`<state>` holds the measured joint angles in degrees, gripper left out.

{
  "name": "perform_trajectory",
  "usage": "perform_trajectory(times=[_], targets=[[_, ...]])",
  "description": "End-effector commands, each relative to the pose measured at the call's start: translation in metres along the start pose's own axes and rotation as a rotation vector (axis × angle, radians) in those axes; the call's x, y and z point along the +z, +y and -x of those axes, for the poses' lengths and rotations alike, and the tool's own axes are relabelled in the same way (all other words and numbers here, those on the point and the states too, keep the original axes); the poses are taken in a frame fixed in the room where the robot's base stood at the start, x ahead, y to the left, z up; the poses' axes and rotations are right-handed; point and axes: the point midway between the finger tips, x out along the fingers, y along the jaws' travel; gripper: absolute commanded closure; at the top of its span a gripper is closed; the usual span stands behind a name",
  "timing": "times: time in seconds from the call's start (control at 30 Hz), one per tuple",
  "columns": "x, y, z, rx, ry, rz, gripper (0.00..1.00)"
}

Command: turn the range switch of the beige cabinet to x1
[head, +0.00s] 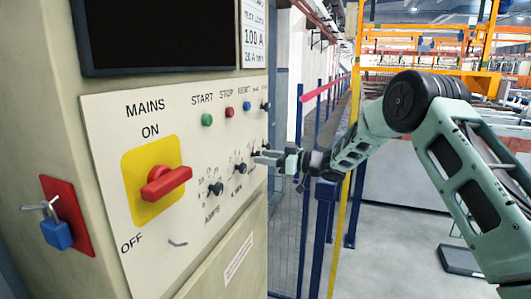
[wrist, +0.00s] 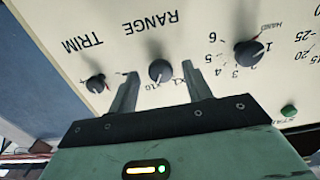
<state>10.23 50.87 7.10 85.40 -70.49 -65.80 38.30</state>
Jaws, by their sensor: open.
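The beige cabinet (head: 110,102) stands at the left in the head view, its panel facing my arm. In the wrist view, which is upside down, the RANGE switch (wrist: 160,71) is a small dark round knob with x1 and x10 marks beside it. My gripper (wrist: 161,80) is open, one finger on each side of this knob; I cannot tell whether they touch it. The knob's pointer direction is not clear. In the head view my gripper (head: 272,158) is at the panel's right edge and the switch is hard to make out there.
The TRIM knob (wrist: 96,83) and a numbered knob (wrist: 248,54) flank the switch closely. The panel also has a red mains handle (head: 166,183), a green start button (head: 207,120) and a red stop button (head: 230,111). A yellow post (head: 345,200) and blue fence stand behind my arm.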

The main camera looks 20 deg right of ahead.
Motion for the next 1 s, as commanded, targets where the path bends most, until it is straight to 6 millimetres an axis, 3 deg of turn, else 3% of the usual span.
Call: perform_trajectory(times=[0.37, 0.53, 1.0], targets=[[0.0000, 0.0001, -0.0059, 0.000, 0.001, 0.001, 0.50], [-0.0001, 0.0001, -0.0057, 0.000, 0.001, 0.001, 0.94], [0.0045, 0.0004, -0.0055, 0.001, 0.002, 0.092, 0.94]])
